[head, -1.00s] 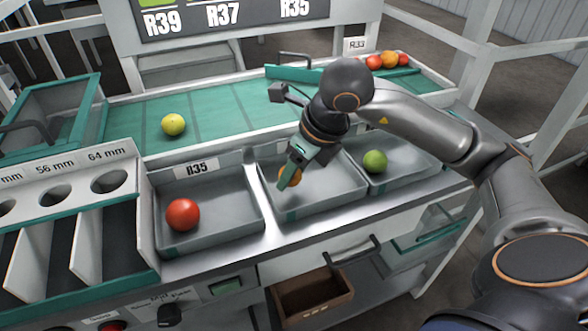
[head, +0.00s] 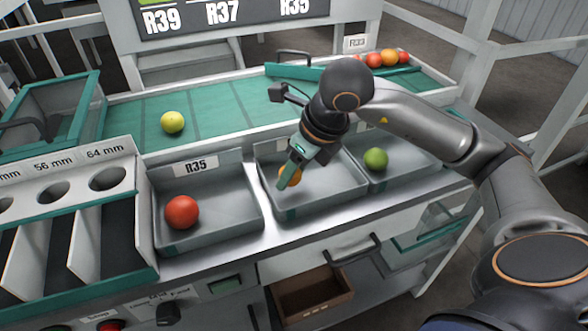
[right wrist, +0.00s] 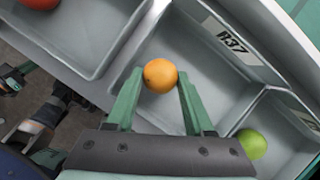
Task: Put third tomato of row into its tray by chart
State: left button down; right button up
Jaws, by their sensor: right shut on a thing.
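My right gripper (head: 290,178) points down into the middle tray (head: 340,203). It is shut on an orange tomato (right wrist: 160,75), which sits between its two teal fingers in the right wrist view. That tray carries the label R37 (right wrist: 231,42) in the right wrist view. The tomato is low inside the tray walls; I cannot tell whether it touches the floor. A red tomato (head: 182,212) lies in the left tray, labelled R35 (head: 195,167). A green tomato (head: 376,159) lies in the right tray. A yellow tomato (head: 172,122) is on the green belt (head: 225,118). The chart (head: 235,14) is partly cut off.
Several red and orange tomatoes (head: 389,58) lie at the belt's far right end, by an R33 label (head: 357,43). A sizing board with round holes (head: 108,179) stands at left. A brown drawer (head: 312,298) is open below. Tray walls surround my right gripper closely.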

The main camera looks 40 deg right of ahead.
jog(key=shift+f+b, duration=0.4)
dwell(0.4)
jog(key=o, duration=1)
jog(key=c, duration=0.3)
jog(key=shift+c, duration=0.2)
jog(key=shift+r+p, duration=2.65)
jog(key=shift+r, duration=0.9)
